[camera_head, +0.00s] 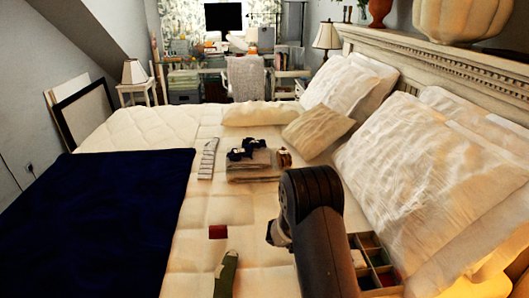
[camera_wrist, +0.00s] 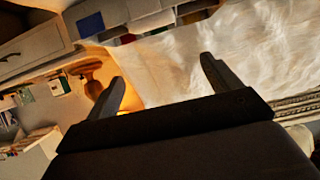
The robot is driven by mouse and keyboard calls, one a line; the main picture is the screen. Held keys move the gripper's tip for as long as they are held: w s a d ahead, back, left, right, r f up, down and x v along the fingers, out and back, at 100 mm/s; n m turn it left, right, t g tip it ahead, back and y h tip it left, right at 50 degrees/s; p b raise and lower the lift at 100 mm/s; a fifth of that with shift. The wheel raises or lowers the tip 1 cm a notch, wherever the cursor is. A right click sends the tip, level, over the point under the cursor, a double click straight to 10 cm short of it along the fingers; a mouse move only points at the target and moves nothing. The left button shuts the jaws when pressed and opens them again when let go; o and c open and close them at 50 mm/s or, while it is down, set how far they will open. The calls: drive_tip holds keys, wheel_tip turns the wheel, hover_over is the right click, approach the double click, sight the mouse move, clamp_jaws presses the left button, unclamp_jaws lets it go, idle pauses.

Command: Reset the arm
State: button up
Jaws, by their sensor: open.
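My gripper (camera_wrist: 163,70) shows in the wrist view with its two fingers spread apart and nothing between them. Beyond the fingers are a white pillow or bedding surface and a glowing lamp (camera_wrist: 93,88). In the head view my arm rises from the bottom edge, right of centre, and bends over the bed (camera_head: 203,222). The fingers cannot be made out there. The arm hides part of the bed and part of a divided box (camera_head: 388,278).
A green sock (camera_head: 227,272) and a red cloth (camera_head: 218,232) lie left of the arm. A folded grey stack (camera_head: 250,170) lies farther back, beside a pale strip-like item (camera_head: 208,158). A navy blanket (camera_head: 120,220) covers the left; pillows (camera_head: 410,170) stand along the headboard (camera_head: 440,60).

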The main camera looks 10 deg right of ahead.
sight(359, 256)
drive_tip(key=x, duration=0.8)
drive_tip(key=shift+d+f, duration=0.15)
drive_tip(key=shift+d, duration=0.15)
drive_tip(key=shift+f, duration=0.15)
drive_tip(key=shift+a+r, duration=0.1)
drive_tip(key=shift+r, duration=0.15)
